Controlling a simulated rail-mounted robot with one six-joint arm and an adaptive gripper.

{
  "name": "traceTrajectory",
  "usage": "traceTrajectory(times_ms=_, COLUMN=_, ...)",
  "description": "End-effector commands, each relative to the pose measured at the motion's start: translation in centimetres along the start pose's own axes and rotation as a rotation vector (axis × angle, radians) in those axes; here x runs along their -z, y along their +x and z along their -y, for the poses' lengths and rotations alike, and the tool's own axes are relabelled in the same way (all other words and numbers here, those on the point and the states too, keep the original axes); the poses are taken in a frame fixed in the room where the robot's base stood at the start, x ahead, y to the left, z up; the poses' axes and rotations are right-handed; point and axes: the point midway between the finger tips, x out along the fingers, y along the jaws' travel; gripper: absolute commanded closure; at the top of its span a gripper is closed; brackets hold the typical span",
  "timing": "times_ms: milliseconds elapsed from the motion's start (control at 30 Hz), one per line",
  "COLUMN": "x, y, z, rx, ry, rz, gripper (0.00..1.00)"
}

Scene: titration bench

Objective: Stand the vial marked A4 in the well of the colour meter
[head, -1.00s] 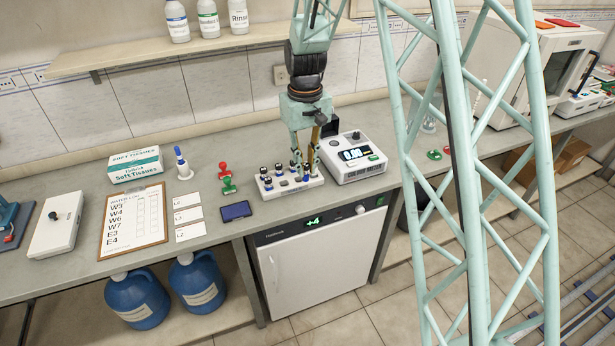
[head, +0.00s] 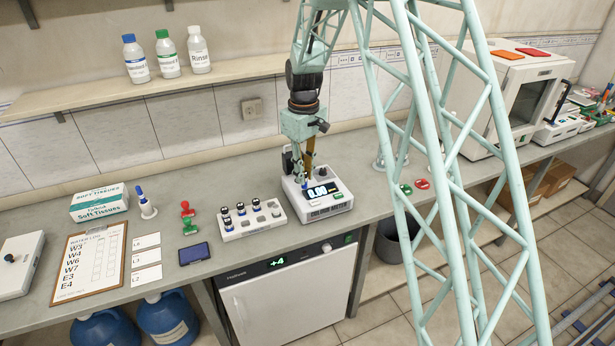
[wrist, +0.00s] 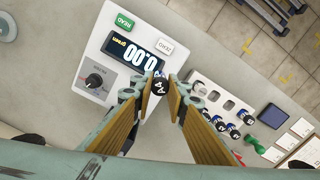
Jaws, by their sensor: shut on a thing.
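The colour meter (head: 330,208) is a white box with a lit display reading 0.00. In the wrist view the meter (wrist: 112,50) shows a green READ button, a ZERO button and a dark dial. In the wrist view my gripper (wrist: 161,92) is shut on a vial with a dark cap; the cap's mark looks like A4 (wrist: 160,87). The vial's body is hidden below the cap. The well is hidden, so I cannot tell whether the vial is over it or partly in it.
A white vial rack (head: 262,226) with several dark-capped vials stands just left of the meter. Bench behind the rack is clear.

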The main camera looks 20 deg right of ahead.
Motion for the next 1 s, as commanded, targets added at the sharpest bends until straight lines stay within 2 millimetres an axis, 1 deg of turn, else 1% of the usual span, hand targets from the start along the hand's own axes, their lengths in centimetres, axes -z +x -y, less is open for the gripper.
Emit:
traceTrajectory(times_ms=100, x=1.2, y=-0.4, z=-0.7, rx=0.000, ry=-0.094, rz=0.000, gripper=0.94)
traceTrajectory(times_ms=600, x=5.7, y=-0.7, z=-3.4, rx=0.000, ry=-0.499, rz=0.000, gripper=0.94)
traceTrajectory(times_ms=800, x=7.0, y=-0.6, z=-4.2, rx=0.000, ry=-0.625, rz=0.000, gripper=0.94)
traceTrajectory(times_ms=1000, x=7.7, y=-0.5, z=-4.6, rx=-0.001, ry=-0.690, rz=0.000, gripper=0.94)
